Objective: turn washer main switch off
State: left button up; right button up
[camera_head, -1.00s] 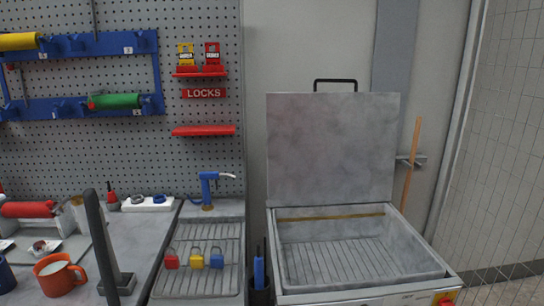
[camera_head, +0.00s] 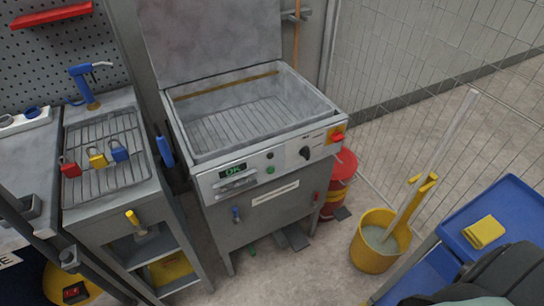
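The washer (camera_head: 285,200) is a grey metal cabinet with an open basin and its lid raised at the back. Its front panel has a lit green display (camera_head: 234,171), a green button, a black knob (camera_head: 305,153) and, at the right end, a red rotary switch (camera_head: 338,136) on a yellow plate. The red handle is small, and I cannot tell which position it is in. Neither gripper can be made out in the head view. A dark shape fills the bottom right corner, and I cannot tell whether it is part of me.
A sink bench (camera_head: 100,206) with three padlocks on its rack stands left of the washer. A red bin (camera_head: 340,178) stands by its right side. A yellow mop bucket (camera_head: 372,258) and a blue cart (camera_head: 500,205) with a yellow cloth stand at right. Floor shows before the washer.

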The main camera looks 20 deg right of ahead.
aim_at(337, 137)
jog(key=z, duration=1.3)
